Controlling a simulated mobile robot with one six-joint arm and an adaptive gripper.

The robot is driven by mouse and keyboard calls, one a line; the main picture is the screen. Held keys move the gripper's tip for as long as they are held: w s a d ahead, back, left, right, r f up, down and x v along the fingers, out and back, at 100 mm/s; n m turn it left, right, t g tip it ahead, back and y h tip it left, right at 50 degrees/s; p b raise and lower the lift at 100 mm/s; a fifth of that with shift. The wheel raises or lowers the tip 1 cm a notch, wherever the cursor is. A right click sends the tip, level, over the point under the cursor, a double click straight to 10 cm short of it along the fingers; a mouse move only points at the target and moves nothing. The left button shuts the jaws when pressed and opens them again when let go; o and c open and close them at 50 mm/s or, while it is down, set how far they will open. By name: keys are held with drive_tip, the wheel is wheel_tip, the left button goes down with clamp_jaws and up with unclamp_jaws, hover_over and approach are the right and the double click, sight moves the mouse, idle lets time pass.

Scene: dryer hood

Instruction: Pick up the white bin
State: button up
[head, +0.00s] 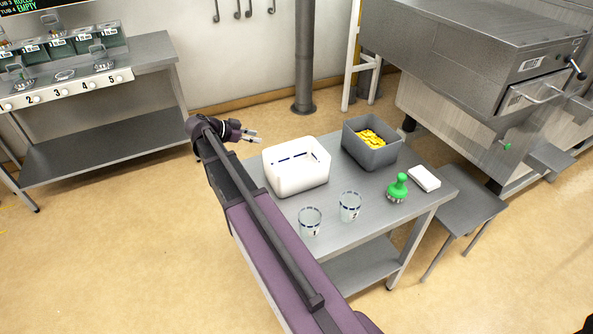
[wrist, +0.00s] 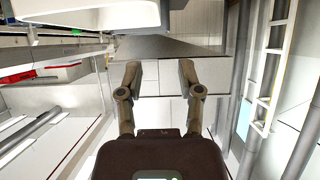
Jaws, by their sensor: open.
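The white bin (head: 297,178) stands upright on the left end of the metal table (head: 330,228), with a dark strip visible inside it. My gripper (head: 255,136) is open and empty, off the far left corner of the bin in the head view and apart from it. In the wrist view my gripper's two fingers (wrist: 160,77) are spread with nothing between them. A white rounded body, which looks like the bin (wrist: 85,14), fills the upper left of that view beyond the fingers.
A grey bin (head: 371,155) with yellow pieces stands right of the white bin. Two clear cups (head: 310,222) (head: 350,207), a green-handled tool (head: 397,188) and a white block (head: 424,178) share the table. A pole (head: 304,60) rises behind. Floor to the left is clear.

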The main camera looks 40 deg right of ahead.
drive_tip(key=b, duration=0.4)
approach(287, 143)
drive_tip(key=x, duration=0.4)
drive_tip(key=shift+w+d, duration=0.1)
drive_tip(key=shift+w, duration=0.1)
drive_tip(key=shift+s+d+f, duration=0.15)
drive_tip(key=shift+d, duration=0.3)
drive_tip(key=shift+f, duration=0.1)
drive_tip(key=b+x, duration=0.2)
drive_tip(key=x, duration=0.2)
drive_tip(key=shift+f, duration=0.2)
drive_tip(key=shift+s+d+f+b, duration=0.15)
drive_tip(key=shift+s+d+b, duration=0.05)
drive_tip(key=shift+d+b, duration=0.25)
drive_tip(key=shift+c, duration=0.2)
